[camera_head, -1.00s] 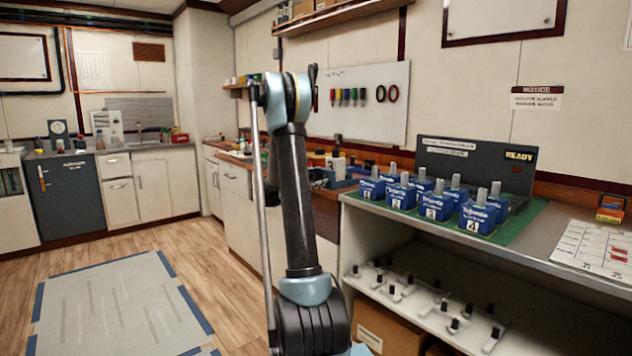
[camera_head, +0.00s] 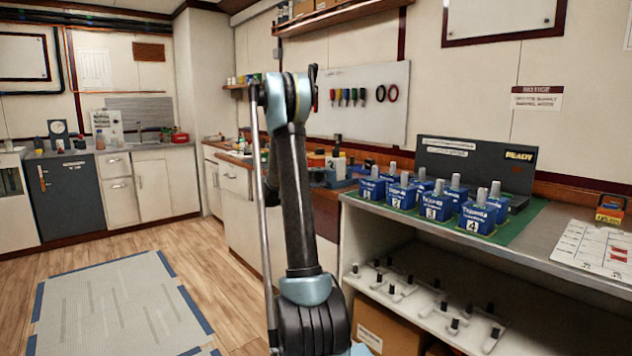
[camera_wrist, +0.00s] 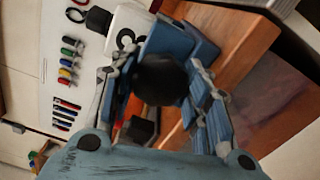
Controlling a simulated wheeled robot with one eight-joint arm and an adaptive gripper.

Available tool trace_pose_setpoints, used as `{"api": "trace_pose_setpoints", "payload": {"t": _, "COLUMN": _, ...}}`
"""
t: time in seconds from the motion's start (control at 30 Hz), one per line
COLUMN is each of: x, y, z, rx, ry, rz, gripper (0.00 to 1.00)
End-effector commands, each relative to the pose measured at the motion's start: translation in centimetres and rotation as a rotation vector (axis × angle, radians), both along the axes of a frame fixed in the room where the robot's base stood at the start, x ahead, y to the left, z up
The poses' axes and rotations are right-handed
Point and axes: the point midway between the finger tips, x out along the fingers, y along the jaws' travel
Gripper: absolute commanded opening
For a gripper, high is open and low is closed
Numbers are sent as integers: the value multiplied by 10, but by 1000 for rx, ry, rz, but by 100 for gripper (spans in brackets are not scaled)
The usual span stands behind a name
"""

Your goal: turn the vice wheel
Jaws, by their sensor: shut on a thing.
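The vice wheel (camera_wrist: 162,78) is a dark round knob in the middle of the wrist view. Behind it is the blue vice body (camera_wrist: 178,38). My gripper (camera_wrist: 161,84) has its fingers on either side of the wheel and is shut on it. The far side of the wheel is hidden. In the head view, my arm rises in front of the side bench and hides my fingers and the wheel. A blue body that looks like the vice (camera_head: 342,180) shows just right of my arm.
A white block with a dark mark (camera_wrist: 128,24) stands close to the vice. Blue numbered breaker boxes (camera_head: 435,205) stand on a green mat on the right bench. Tools hang on a white wall board (camera_head: 360,120). The floor at left is open around a grey mat (camera_head: 120,300).

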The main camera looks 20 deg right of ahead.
Motion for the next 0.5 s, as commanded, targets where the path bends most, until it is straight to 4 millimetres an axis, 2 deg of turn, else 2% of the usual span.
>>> {"api": "trace_pose_setpoints", "payload": {"t": 0.43, "x": -4, "y": -1, "z": -3, "rx": 11, "ry": -11, "rz": -8, "gripper": 20}}
{"api": "trace_pose_setpoints", "payload": {"t": 0.47, "x": -4, "y": -1, "z": -3, "rx": 11, "ry": -11, "rz": -8, "gripper": 50}}
{"api": "trace_pose_setpoints", "payload": {"t": 0.5, "x": -4, "y": -1, "z": -3, "rx": 10, "ry": -10, "rz": -7, "gripper": 59}}
